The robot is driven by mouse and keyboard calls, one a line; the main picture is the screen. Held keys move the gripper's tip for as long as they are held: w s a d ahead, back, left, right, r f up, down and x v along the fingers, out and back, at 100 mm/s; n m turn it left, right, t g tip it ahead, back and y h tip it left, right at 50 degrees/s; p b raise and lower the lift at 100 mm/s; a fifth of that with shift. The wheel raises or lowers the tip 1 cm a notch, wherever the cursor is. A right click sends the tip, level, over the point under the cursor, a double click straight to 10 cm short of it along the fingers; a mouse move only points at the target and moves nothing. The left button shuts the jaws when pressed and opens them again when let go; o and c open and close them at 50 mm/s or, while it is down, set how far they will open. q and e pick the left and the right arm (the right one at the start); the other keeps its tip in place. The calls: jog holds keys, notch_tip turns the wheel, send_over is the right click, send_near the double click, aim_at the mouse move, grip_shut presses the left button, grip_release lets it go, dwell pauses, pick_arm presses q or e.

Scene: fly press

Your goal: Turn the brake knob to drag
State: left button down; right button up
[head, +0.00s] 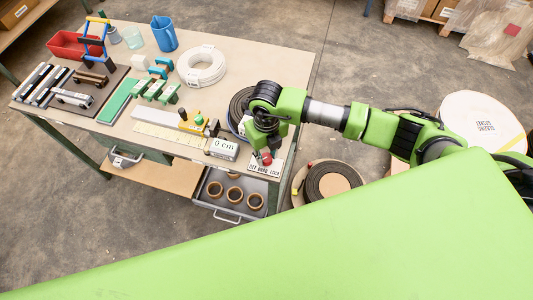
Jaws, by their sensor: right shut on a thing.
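The brake knob (266,159) is red and sits at the right front corner of the workbench. A white label plate (258,169) reading OFF, DRAG, LOCK lies just in front of it. My right gripper (262,153) reaches down over the knob from the right and is shut on it. The gripper hides part of the knob, and I cannot tell which word the knob points to. My left gripper is not in view.
A 0 cm display (223,149) stands just left of the knob. A black coil (238,108) lies behind my gripper, with a white coil (202,66) further back. An open drawer (218,208) with several brown rings sticks out below the bench (178,100).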

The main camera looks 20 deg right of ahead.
jog(key=shift+f+n+b, duration=0.2)
jog(key=shift+n+b, duration=0.8)
jog(key=shift+b, duration=0.2)
jog(key=n+b, duration=0.4)
jog(key=shift+r+n+b, duration=0.2)
jog(key=shift+n+b, duration=1.2)
jog(key=shift+b, duration=0.25)
jog(key=o, duration=1.1)
